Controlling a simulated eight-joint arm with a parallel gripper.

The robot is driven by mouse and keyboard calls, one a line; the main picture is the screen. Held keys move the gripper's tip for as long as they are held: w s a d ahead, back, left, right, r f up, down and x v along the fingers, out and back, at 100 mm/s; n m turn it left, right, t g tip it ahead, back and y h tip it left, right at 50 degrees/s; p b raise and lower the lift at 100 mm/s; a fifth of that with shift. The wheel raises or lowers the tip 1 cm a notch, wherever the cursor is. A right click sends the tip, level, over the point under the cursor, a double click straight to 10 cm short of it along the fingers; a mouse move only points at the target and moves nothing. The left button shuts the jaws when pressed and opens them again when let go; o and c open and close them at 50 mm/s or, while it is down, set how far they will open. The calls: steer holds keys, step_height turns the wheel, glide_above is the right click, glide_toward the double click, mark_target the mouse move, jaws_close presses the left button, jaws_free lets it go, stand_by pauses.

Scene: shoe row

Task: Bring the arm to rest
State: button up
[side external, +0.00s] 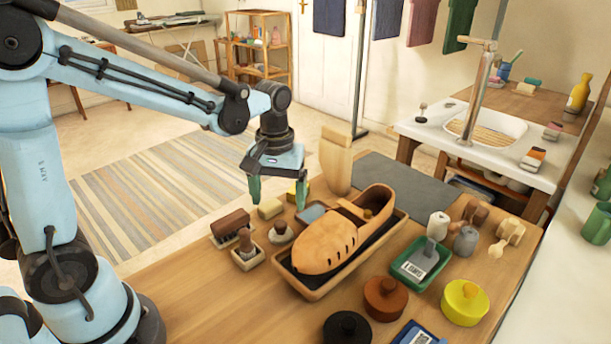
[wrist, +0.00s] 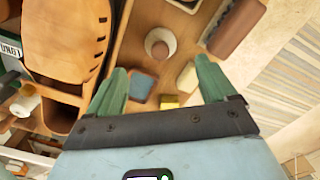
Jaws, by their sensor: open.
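My gripper (side external: 277,192) is open and empty. It hangs above the back left part of the wooden table (side external: 193,272), fingers pointing down. In the wrist view its two green fingertips (wrist: 158,82) stand wide apart with nothing between them. Below it are small blocks and a round knobbed piece (side external: 280,232), which also shows in the wrist view (wrist: 160,43). I cannot tell the exact height of the fingertips above them. A tan wooden shoe (side external: 330,243) lies in a wooden tray (side external: 318,292) to the right of my gripper.
Brushes (side external: 231,226) lie left of the tray. A tan upright piece (side external: 336,160) stands behind it. Round lidded tins (side external: 386,297), a green tray (side external: 421,262) and small bottles (side external: 438,226) fill the right side. Floor with a striped rug (side external: 165,185) is clear behind.

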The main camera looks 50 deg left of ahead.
steer(key=s+d+r+m+t, duration=0.1)
steer(key=s+r+m+t, duration=0.4)
steer(key=s+m+t, duration=0.1)
steer(key=shift+s+d+m+t, duration=0.4)
steer(key=shift+m+t, duration=0.2)
steer(key=shift+t, duration=0.1)
stand_by(1.1)
